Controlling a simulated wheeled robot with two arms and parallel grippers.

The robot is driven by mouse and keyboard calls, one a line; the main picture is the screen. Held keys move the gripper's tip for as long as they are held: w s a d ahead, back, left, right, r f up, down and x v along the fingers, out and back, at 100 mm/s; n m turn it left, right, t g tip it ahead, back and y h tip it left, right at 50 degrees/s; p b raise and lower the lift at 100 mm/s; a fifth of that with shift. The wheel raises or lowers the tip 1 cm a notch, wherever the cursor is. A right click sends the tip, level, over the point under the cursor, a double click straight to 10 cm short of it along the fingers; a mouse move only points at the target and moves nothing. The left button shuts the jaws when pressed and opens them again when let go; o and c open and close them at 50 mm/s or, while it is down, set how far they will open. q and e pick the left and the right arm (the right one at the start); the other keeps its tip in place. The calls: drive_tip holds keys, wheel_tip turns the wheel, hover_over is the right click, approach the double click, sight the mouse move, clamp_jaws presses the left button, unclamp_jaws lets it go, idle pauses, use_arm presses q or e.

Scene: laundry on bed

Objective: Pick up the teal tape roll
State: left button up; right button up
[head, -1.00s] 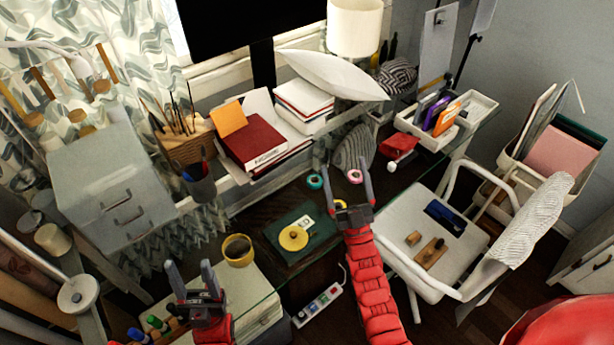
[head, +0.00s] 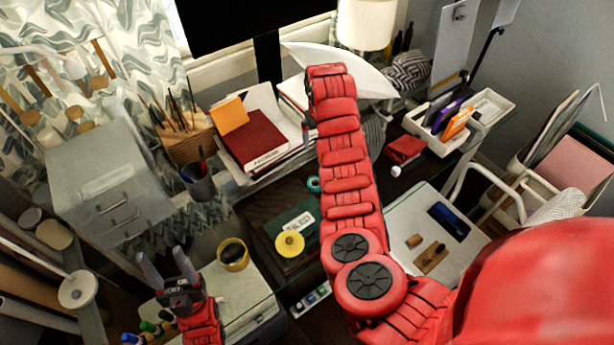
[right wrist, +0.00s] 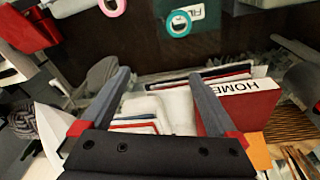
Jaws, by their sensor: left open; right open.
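The teal tape roll (head: 313,185) lies on the dark glass-topped desk, just left of my right arm in the head view. It also shows near the top middle of the right wrist view (right wrist: 170,27), beside a dark green box. My right gripper (right wrist: 160,77) is open and empty, with the roll beyond its fingertips and books and papers between and below its fingers. In the head view my right gripper is hidden by its own arm. My left gripper (head: 161,261) is open and empty at the lower left, apart from the roll.
A pink tape roll (right wrist: 121,8) lies near the teal one. A white organizer (head: 485,103) stands right.

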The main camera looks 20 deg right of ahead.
drive_tip(key=s+a+r+g, duration=0.1)
drive_tip(key=s+a+r, duration=0.1)
drive_tip(key=b, duration=0.3)
hover_over(316, 181)
drive_tip(key=s, duration=0.1)
wheel_tip(316, 181, down, 8)
wheel_tip(316, 181, down, 3)
drive_tip(key=shift+s+a+r+g+y+p, duration=0.15)
drive_tip(key=shift+g+y+p, duration=0.15)
drive_tip(key=shift+p, duration=0.5)
drive_tip(key=shift+f, duration=0.7)
drive_tip(key=shift+s+f+p, duration=0.1)
drive_tip(key=shift+f+p, duration=0.3)
drive_tip(key=shift+p, duration=0.2)
drive_tip(key=f, duration=0.2)
drive_tip(key=f+p, duration=0.1)
drive_tip(key=shift+s+a, duration=0.15)
drive_tip(key=shift+a, duration=0.1)
drive_tip(key=shift+f, duration=0.85)
